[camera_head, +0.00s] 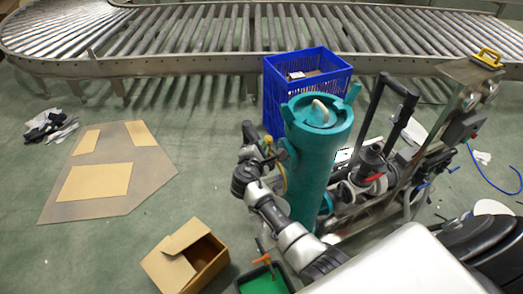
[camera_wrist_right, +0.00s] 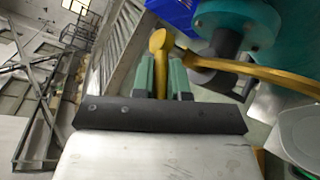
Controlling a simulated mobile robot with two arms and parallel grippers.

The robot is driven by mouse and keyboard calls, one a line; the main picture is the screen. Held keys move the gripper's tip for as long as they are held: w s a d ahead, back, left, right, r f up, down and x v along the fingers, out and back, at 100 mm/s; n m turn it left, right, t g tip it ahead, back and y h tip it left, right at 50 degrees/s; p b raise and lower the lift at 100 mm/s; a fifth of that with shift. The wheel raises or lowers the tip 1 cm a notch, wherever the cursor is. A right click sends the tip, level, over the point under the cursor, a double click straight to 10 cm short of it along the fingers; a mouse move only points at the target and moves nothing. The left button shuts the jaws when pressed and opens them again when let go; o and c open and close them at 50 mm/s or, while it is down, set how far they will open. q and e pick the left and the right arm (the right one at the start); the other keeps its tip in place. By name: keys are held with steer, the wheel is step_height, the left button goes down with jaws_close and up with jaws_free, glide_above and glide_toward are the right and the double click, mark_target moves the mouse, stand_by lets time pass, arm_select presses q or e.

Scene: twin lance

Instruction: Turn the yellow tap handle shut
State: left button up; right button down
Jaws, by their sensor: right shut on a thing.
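The yellow tap handle (camera_wrist_right: 159,50) shows in the right wrist view, with its rounded end up between two green fingers. It also shows small in the head view (camera_head: 268,140), at the left side of the teal cylinder (camera_head: 318,165). My right gripper (camera_wrist_right: 162,78) is shut on the handle. In the head view my right gripper (camera_head: 266,154) is beside the cylinder's upper left side and partly hides the tap. My left gripper is not in view.
A blue crate (camera_head: 308,57) stands behind the cylinder, before a roller conveyor (camera_head: 180,28). A wheeled metal cart (camera_head: 425,135) is close on the right. An open cardboard box (camera_head: 190,262) and a green tray (camera_head: 262,283) lie in front.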

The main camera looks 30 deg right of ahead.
arm_select(q)
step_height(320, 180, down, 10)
steer(key=b, duration=0.9)
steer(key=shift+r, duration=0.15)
arm_select(e)
steer(key=shift+w+a+f+m+g+h, duration=0.1)
steer(key=shift+w+m+g+h, duration=0.3)
steer(key=shift+m+g+h, duration=0.55)
steer(key=shift+w+a+r+m+g+h, duration=0.1)
steer(key=shift+w+m+g+h, duration=0.4)
steer(key=shift+m+g, duration=0.9)
steer(key=shift+w+a+f+m+g+h, duration=0.1)
steer(key=shift+w+m+g+h, duration=0.2)
steer(key=shift+m+g+h, duration=0.85)
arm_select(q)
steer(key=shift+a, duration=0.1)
arm_select(e)
steer(key=shift+n+g+y, duration=0.3)
steer(key=c, duration=1.1)
jaws_free()
steer(key=shift+d, duration=0.1)
